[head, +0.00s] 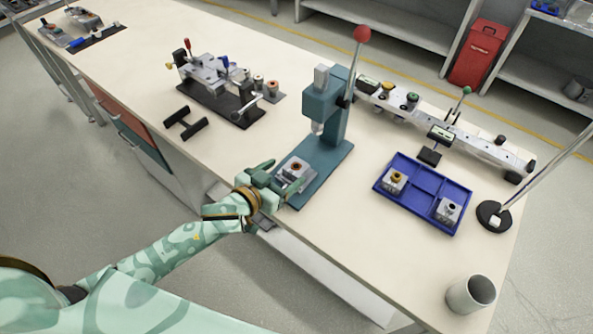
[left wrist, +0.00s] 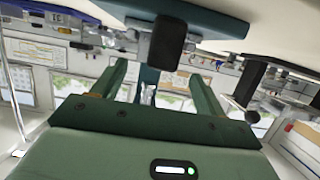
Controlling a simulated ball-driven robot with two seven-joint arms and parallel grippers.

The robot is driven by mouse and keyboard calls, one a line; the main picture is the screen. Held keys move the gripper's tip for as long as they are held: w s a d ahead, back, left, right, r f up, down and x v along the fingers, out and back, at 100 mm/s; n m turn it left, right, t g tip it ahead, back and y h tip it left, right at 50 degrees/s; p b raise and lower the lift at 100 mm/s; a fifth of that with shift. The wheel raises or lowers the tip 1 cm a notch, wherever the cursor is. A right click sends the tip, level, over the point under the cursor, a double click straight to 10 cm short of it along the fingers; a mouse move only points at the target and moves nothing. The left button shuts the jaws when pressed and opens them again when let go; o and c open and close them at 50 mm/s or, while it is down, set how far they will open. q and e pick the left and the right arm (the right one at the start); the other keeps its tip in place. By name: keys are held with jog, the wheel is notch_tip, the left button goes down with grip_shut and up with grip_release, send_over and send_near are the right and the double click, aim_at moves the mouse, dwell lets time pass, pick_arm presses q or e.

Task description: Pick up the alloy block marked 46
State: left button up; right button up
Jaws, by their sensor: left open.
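A grey metal block with a copper-coloured centre (head: 296,168) sits on the base of the teal press (head: 332,158) in the head view. My left gripper (head: 285,174) is open at the near side of this block, with its fingers on either side of it; I cannot tell whether they touch it. Two similar blocks lie in the blue tray (head: 421,196): one with a brass centre (head: 393,181) and one with a dark centre (head: 447,211). The left wrist view shows the open fingers (left wrist: 160,82). My right gripper is not in view.
The press lever with a red knob (head: 361,35) rises behind the block. A clamp fixture (head: 215,80) stands to the left, a rail fixture (head: 440,127) behind the tray. A grey cup (head: 470,294) stands near the front right corner.

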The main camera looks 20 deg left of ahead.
aim_at(298, 164)
pick_arm(q)
jog(key=x, duration=0.2)
jog(key=b+x, duration=0.1)
jog(key=x, duration=0.1)
jog(key=shift+w+d+f+b, duration=0.2)
jog(key=shift+d+b, duration=0.1)
jog(key=shift+d, duration=0.1)
jog(key=shift+w+d, duration=0.15)
jog(key=shift+w, duration=0.3)
jog(key=shift+s, duration=0.1)
jog(key=shift+c, duration=0.3)
jog(key=c, duration=1.3)
jog(key=shift+r, duration=0.15)
